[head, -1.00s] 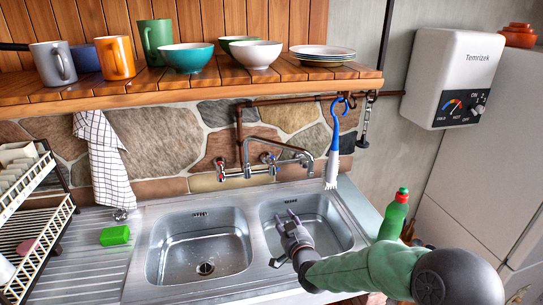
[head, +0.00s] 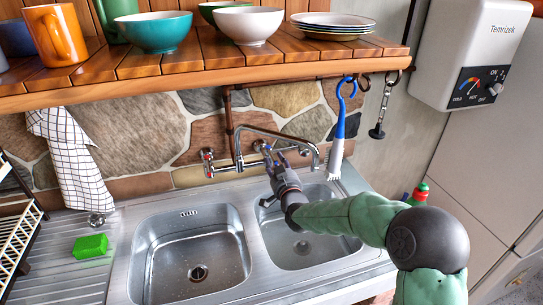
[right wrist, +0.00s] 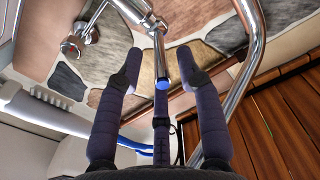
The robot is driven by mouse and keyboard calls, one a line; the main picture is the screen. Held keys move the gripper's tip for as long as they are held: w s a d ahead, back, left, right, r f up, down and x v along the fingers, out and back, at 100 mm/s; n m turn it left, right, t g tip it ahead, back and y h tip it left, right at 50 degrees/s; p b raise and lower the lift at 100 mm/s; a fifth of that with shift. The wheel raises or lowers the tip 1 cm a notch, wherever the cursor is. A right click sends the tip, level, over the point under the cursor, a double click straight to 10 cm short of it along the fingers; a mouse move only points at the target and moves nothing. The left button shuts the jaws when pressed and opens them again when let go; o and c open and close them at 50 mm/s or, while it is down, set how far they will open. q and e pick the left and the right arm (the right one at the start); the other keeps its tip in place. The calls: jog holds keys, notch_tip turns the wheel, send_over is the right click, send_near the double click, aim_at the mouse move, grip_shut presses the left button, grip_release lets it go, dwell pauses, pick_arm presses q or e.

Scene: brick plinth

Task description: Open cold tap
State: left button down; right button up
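The mixer tap (head: 238,163) is chrome and stands behind the twin sink, with a red-marked handle (head: 206,156) on its left. The blue-marked cold handle (head: 259,145) is on its right, partly hidden by my gripper. In the right wrist view, a chrome part with a blue end (right wrist: 161,82) lies between the two fingers; it looks like the cold handle. My right gripper (head: 272,155) is at the cold handle. In the right wrist view it (right wrist: 158,66) is open, with a finger on each side and visible gaps. My left gripper is not in view.
The curved spout (right wrist: 257,50) passes close to my right fingers. A blue-and-white brush (head: 338,140) hangs just right of the tap. The wooden shelf (head: 200,75) with bowls and mugs overhangs the tap. The sink basins (head: 165,235) are empty.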

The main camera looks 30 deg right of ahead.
aim_at(270, 149)
jog(key=shift+b+x, duration=0.3)
jog(key=shift+x, duration=2.35)
jog(key=shift+r, duration=0.1)
grip_shut()
